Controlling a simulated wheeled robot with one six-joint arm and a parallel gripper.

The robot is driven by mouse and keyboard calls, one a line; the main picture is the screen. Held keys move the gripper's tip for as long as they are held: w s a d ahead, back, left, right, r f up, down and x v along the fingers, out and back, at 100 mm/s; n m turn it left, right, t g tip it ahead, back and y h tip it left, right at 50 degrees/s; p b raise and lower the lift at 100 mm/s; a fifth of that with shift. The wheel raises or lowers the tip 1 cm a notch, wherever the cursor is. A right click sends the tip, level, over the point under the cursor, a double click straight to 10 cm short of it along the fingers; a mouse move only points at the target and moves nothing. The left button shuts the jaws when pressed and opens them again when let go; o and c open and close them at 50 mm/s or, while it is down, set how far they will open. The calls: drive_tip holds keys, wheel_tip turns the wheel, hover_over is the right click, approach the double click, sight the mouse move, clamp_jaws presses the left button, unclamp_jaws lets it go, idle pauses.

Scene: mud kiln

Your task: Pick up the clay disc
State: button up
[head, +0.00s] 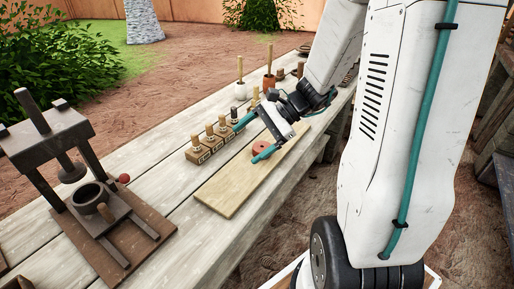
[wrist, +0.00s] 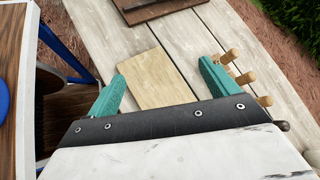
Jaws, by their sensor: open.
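The clay disc (head: 259,147) is a small reddish-brown round piece on a pale wooden board (head: 226,190) on the table. My gripper (head: 254,137) is over the board with its two teal fingers spread apart. The disc shows between the fingers in the head view, close to the nearer finger, which partly covers it. I cannot tell whether they touch. In the wrist view the open fingers (wrist: 163,72) frame the bare end of the board (wrist: 155,82). The disc is hidden there behind my gripper body.
A wooden block (head: 210,143) with several upright wooden-handled stamps stands left of the board. A dark press (head: 90,190) with a cup stands at the near left. White and orange pots (head: 240,90) with wooden handles stand farther back. Bare planks lie between press and board.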

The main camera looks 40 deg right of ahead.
drive_tip(key=w+d+f+m+t, duration=0.3)
drive_tip(key=d+f+m+t, duration=0.1)
drive_tip(key=d+f+m, duration=0.25)
drive_tip(key=m+t+h, duration=0.2)
drive_tip(key=m+t, duration=0.1)
drive_tip(key=m, duration=0.3)
approach(260, 148)
drive_tip(key=shift+n+x, duration=0.25)
drive_tip(key=shift+x, duration=0.6)
drive_tip(key=shift+w+f, duration=0.1)
drive_tip(key=shift+f, duration=0.25)
drive_tip(key=x, duration=0.7)
drive_tip(key=shift+w+a+r, duration=0.15)
drive_tip(key=shift+w+r, duration=0.05)
drive_tip(key=shift+h, duration=0.3)
drive_tip(key=c, duration=1.2)
